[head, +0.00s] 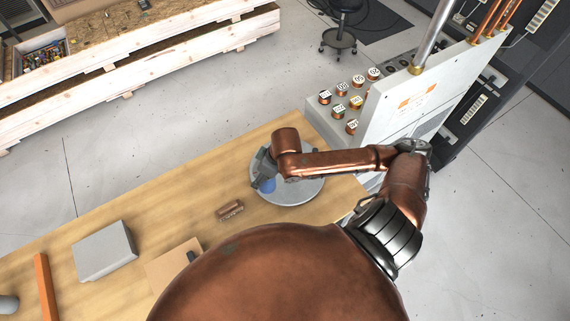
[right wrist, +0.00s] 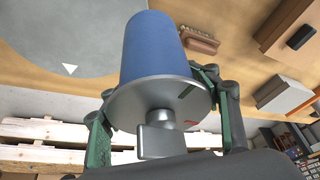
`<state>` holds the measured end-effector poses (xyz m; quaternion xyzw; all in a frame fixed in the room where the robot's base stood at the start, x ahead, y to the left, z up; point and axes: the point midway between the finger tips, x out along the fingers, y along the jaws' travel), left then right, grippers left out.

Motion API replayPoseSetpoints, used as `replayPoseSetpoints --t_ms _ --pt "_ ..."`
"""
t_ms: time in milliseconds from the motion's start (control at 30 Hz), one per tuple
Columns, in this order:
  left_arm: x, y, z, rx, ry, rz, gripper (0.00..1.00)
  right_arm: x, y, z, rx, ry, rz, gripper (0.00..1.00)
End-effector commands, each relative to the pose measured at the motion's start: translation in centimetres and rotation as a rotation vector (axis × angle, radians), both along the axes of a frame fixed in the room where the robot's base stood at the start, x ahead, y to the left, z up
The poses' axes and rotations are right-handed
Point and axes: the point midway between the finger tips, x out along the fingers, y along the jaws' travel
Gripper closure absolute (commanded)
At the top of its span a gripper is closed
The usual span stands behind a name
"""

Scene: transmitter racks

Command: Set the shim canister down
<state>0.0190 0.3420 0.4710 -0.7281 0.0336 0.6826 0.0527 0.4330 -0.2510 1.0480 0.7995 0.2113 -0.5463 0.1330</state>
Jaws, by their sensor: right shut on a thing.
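The shim canister (right wrist: 155,50) is a blue cylinder with a silver flange and knob at one end, seen large in the right wrist view. In the head view a small blue part of the canister (head: 267,185) shows by the left part of a round grey plate (head: 298,191) on the wooden table. The plate (right wrist: 60,40) also shows in the right wrist view, with a white triangle mark. My right gripper (right wrist: 158,103) is shut on the canister, its green fingers on either side of the flange. I cannot tell whether the canister touches the plate. My left gripper is out of view.
On the table (head: 180,200) are a small brown brush-like block (head: 230,210), a grey box (head: 104,252), a tan board with a dark piece (head: 172,264) and an orange bar (head: 45,288). A grey cabinet (head: 415,100) and several copper-coloured labelled cylinders (head: 341,108) stand beyond the right end.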

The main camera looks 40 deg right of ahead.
Motion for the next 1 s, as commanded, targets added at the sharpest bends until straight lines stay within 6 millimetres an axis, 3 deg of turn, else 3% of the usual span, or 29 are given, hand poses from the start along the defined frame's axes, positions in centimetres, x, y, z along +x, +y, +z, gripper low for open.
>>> replayPoseSetpoints --t_ms 33,133,333,467,767,1000 --pt "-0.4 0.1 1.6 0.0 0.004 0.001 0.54 -1.1 -0.5 0.6 -0.001 0.0 0.034 0.83" --pt "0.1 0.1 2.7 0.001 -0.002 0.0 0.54 -2.4 -0.8 0.4 -0.002 -0.013 0.101 0.83" --pt "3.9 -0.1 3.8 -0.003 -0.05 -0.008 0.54 -3.4 -1.4 0.0 -0.006 -0.027 0.164 0.83" --pt "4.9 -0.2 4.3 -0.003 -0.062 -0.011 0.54 -2.4 -3.1 -1.0 -0.009 -0.028 0.168 0.83" --pt "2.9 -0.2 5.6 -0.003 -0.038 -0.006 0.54 1.3 -9.0 -3.9 -0.008 -0.028 0.166 0.83" --pt "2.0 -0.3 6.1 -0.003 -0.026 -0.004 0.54 3.0 -11.7 -8.1 -0.006 -0.027 0.168 0.83"
